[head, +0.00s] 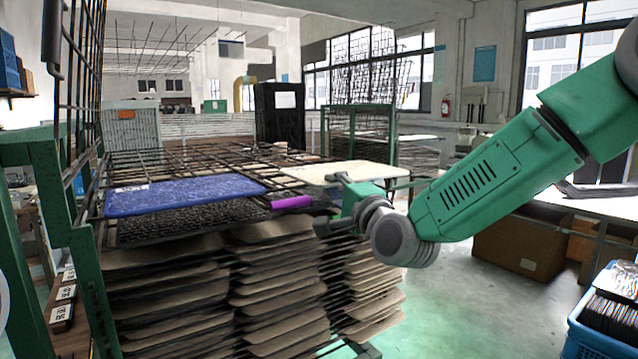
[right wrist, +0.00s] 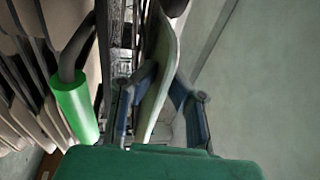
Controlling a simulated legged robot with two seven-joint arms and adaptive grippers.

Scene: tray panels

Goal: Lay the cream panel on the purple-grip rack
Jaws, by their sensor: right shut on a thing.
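The cream panel (head: 345,170) is a thin, pale, flat board, lying roughly level at the right end of the top wire rack (head: 222,166). My right gripper (head: 338,196) is at its near right edge. In the right wrist view the panel (right wrist: 163,70) stands between the two fingers of my right gripper (right wrist: 165,88), which is shut on it. Whether the panel rests on the wires or hangs just above is unclear. A purple grip (head: 291,202) is on the rack's front edge, left of the gripper. My left gripper is not in view.
A blue panel (head: 185,194) lies on the rack's left part, above a dark textured layer. Stacked brown trays (head: 275,285) fill the space below. A green grip (right wrist: 75,105) shows beside my gripper. A green frame (head: 48,185) stands left; a blue crate (head: 600,325) stands right.

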